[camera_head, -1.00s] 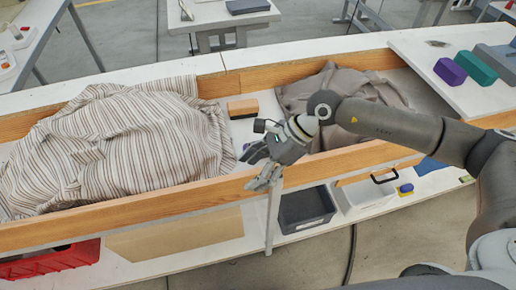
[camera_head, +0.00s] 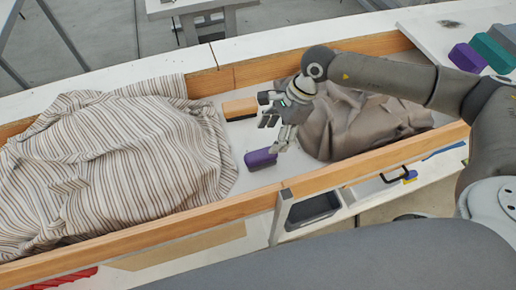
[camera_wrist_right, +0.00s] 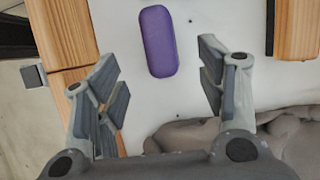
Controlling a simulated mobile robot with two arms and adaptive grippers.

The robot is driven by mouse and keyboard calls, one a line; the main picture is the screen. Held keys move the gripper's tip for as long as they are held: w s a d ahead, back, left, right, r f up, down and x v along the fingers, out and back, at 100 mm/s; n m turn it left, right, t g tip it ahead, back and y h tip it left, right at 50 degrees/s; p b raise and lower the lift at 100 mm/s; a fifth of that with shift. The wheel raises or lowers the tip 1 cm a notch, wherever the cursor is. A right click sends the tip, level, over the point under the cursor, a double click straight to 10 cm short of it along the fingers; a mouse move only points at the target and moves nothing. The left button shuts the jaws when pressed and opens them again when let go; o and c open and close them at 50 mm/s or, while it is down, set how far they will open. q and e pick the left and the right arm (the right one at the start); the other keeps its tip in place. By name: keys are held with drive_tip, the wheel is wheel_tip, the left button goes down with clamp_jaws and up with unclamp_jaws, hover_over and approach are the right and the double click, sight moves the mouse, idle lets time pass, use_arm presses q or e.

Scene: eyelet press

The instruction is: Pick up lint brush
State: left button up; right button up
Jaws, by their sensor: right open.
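A purple oblong brush-like piece with a greyish underside (camera_head: 261,159) lies on the white floor of the wooden-sided trough. I cannot tell for sure whether it is the lint brush. A tan wooden brush with dark bristles (camera_head: 240,108) lies farther back; its edge shows in the right wrist view (camera_wrist_right: 296,28). My right gripper (camera_head: 270,133) is open and empty, just above and behind the purple piece. In the right wrist view the purple piece (camera_wrist_right: 158,42) is ahead of the open fingers, roughly between their lines. My left gripper is not in view.
A striped cloth (camera_head: 120,150) is heaped left of the brushes, and a grey-brown cloth (camera_head: 350,125) lies right. The trough's wooden front rail (camera_head: 370,160) runs close to the purple piece. Purple (camera_head: 466,57) and teal blocks (camera_head: 492,52) stand on the right-hand table.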

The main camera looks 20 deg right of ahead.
sight(262, 153)
drive_tip(key=f, duration=0.1)
drive_tip(key=a+f, duration=0.1)
drive_tip(key=s+f, duration=0.1)
drive_tip(key=shift+a, duration=0.25)
drive_tip(key=shift+w+a+f, duration=0.1)
drive_tip(key=shift+f, duration=0.1)
drive_tip(key=x, duration=0.2)
drive_tip(key=p+x, duration=0.1)
drive_tip(key=x, duration=0.1)
drive_tip(key=shift+w+a+f+p, duration=0.1)
drive_tip(key=shift+w+f+p, duration=0.1)
drive_tip(key=shift+p, duration=0.1)
drive_tip(key=shift+a+f, duration=0.15)
drive_tip(key=shift+f, duration=0.15)
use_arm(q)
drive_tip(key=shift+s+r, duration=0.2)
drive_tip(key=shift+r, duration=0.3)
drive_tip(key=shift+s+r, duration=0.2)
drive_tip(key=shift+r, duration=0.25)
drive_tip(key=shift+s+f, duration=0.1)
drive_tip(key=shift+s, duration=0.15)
use_arm(e)
drive_tip(key=shift+f, duration=0.1)
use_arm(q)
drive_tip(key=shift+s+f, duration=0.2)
use_arm(e)
drive_tip(key=shift+f, duration=0.1)
use_arm(q)
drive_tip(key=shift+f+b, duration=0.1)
drive_tip(key=shift+b, duration=0.2)
